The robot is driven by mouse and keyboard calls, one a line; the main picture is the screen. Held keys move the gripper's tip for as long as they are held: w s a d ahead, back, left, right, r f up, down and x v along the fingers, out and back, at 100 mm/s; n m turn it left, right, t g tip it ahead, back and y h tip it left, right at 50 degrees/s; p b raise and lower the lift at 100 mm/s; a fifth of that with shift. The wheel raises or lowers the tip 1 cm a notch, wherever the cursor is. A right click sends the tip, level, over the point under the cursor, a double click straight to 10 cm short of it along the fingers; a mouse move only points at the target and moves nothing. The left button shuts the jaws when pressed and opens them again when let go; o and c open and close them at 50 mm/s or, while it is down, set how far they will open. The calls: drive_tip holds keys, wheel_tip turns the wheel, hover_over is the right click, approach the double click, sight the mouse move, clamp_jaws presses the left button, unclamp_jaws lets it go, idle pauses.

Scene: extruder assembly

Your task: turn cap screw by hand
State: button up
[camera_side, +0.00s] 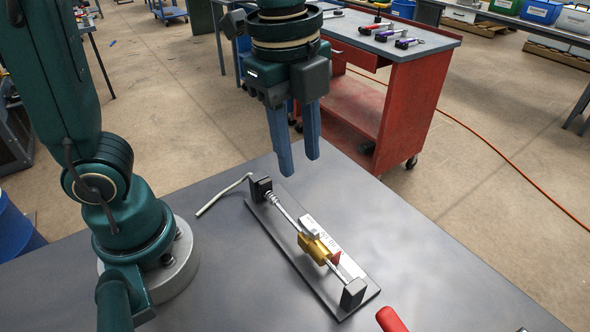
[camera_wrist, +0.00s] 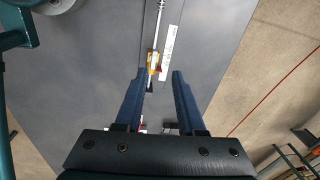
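My gripper (camera_side: 300,166) hangs fingers-down above the far end of the extruder assembly (camera_side: 283,247). Its two blue fingers are apart with nothing between them; the wrist view also shows the open gripper (camera_wrist: 158,72). The assembly has a dark base plate, a silver rod between two dark end blocks, and a brass block (camera_side: 318,247) around the middle of the rod. A small red piece (camera_side: 335,259) sits beside the brass block. In the wrist view the brass block (camera_wrist: 153,61) shows just beyond the fingertips. I cannot pick out the cap screw at this size.
A white strip with print (camera_side: 331,244) lies along the plate. A red handle-like object (camera_side: 391,319) is at the front edge of view. The grey table (camera_side: 420,265) is clear to the right. A red cart (camera_side: 390,90) stands behind.

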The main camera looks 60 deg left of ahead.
sight(308, 224)
drive_tip(key=d+f, duration=0.1)
drive_tip(key=d+f+m+g, duration=0.1)
drive_tip(key=shift+w+d+f, duration=0.15)
drive_tip(key=shift+f, duration=4.1)
drive_tip(key=shift+c, duration=0.3)
clamp_jaws()
